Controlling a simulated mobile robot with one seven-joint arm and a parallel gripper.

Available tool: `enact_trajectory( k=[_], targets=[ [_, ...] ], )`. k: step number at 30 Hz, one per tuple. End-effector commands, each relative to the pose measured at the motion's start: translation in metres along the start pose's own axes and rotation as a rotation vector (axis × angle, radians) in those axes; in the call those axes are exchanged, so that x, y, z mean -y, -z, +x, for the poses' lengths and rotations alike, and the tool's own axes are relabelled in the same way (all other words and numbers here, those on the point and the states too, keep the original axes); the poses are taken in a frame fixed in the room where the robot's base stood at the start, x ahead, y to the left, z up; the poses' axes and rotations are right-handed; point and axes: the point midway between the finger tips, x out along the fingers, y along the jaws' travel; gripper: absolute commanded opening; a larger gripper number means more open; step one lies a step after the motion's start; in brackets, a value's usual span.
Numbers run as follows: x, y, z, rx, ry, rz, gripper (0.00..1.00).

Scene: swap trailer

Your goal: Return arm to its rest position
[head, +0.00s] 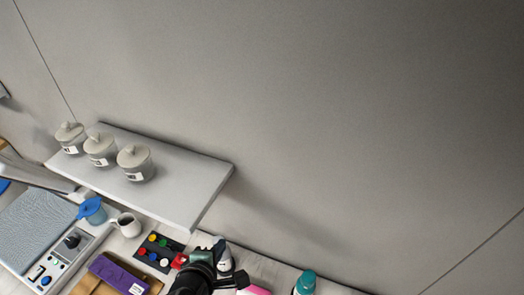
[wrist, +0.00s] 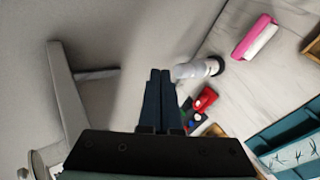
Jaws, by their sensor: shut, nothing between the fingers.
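My gripper (wrist: 160,75) shows in the wrist view with its two dark fingers side by side, shut and empty. Its tips lie in front of the grey wall, just left of a white bottle with a dark end (wrist: 198,68). In the head view part of my dark arm (head: 195,280) shows at the bottom edge, over the counter; the fingertips cannot be made out clearly there.
A wall shelf (head: 200,185) with three lidded jars (head: 134,163) juts out left of my arm. Below are a blue jug (head: 92,210), a white mug (head: 128,225), a purple box (head: 118,275) and a teal bottle (head: 305,283). The upper right wall is bare.

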Motion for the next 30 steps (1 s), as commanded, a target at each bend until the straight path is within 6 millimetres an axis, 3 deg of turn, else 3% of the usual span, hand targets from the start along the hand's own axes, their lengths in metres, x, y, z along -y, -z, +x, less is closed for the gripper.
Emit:
enact_trajectory(
  k=[1, 5, 8, 12, 17, 18, 20, 25, 30],
  targets=[
    [-0.027, -0.006, -0.005, -0.012, -0.033, 0.118, 0.0],
    [-0.098, -0.024, -0.024, -0.075, -0.119, 0.468, 0.0],
    [-0.161, -0.048, -0.051, -0.16, -0.202, 0.78, 0.0],
    [-0.245, -0.089, -0.107, -0.339, -0.32, 1.202, 0.0],
    [-0.319, -0.138, -0.193, -0.622, -0.427, 1.596, 0.0],
    [-0.305, -0.13, -0.183, -0.664, -0.465, 1.573, 0.0],
    [-0.307, -0.131, -0.193, -0.735, -0.543, 1.553, 0.0],
    [-0.309, -0.136, -0.237, -0.938, -0.765, 1.491, 0.0],
    [-0.298, -0.142, -0.284, -1.114, -0.96, 1.418, 0.0]
  ],
)
